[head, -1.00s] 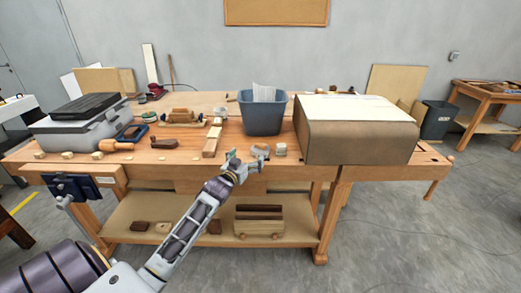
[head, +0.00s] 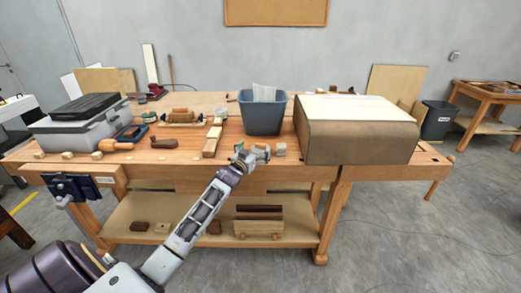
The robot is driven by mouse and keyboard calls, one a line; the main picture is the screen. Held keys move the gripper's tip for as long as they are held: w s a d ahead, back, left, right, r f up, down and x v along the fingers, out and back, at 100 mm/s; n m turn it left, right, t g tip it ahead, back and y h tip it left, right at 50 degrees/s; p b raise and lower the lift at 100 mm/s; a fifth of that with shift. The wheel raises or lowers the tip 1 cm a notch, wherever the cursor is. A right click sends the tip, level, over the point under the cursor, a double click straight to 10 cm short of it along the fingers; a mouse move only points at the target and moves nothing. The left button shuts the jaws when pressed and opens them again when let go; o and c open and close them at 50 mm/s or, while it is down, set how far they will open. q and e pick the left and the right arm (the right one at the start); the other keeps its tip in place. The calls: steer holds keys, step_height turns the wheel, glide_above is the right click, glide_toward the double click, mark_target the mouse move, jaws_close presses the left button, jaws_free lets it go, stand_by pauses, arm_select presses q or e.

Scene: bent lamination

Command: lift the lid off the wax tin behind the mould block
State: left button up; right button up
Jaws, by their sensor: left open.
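The large brown block with a pale top (head: 358,140), which looks like the mould block, sits on the right part of the workbench. It hides much of the bench behind it, and I cannot make out a wax tin or its lid there. My left gripper (head: 254,153) is open over the bench's front edge, left of the block and in front of the blue bin. It is small in view, and I see nothing held in it. A small pale cylinder (head: 280,149) stands just right of it. My right gripper is not in view.
A blue bin (head: 263,118) with paper in it stands behind my left gripper. A wooden bar (head: 212,140), a plane (head: 181,117) and a grey case (head: 80,125) are further left. Small brown items (head: 341,91) show behind the block.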

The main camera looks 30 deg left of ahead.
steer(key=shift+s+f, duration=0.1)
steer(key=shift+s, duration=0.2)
arm_select(q)
steer(key=shift+w, duration=0.1)
